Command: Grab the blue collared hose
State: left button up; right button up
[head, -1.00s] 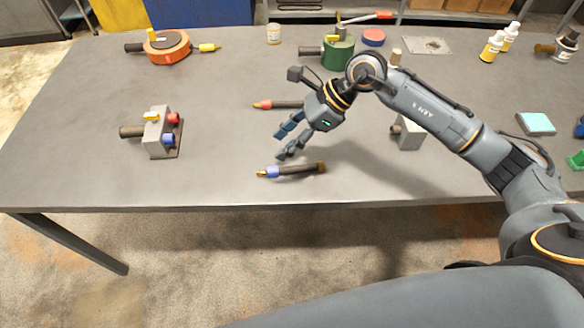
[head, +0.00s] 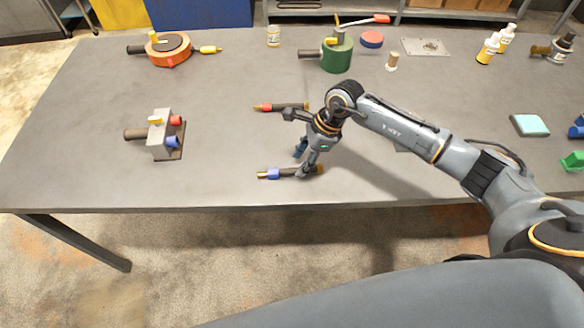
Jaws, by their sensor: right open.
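The blue collared hose (head: 275,174) lies near the table's front edge, a short dark hose with a blue collar and a brass tip on its left end. My right gripper (head: 304,161) is open and low over its right part. Its fingers cover some of the dark section, and I cannot tell whether they touch it. A similar red collared hose (head: 276,107) lies farther back, just beyond the gripper. My left gripper is not in view.
A grey block with red and blue ports (head: 162,137) stands to the left. An orange round housing (head: 170,52) and a green cylinder (head: 337,55) stand at the back. White bottles (head: 488,48) are at the back right. The left front of the table (head: 80,180) is clear.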

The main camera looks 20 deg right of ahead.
aim_at(293, 169)
jog(key=p+x, duration=0.1)
jog(key=x, duration=0.3)
jog(key=shift+w+a, duration=0.15)
jog(key=shift+w, duration=0.05)
grip_shut()
jog(key=shift+r, duration=0.1)
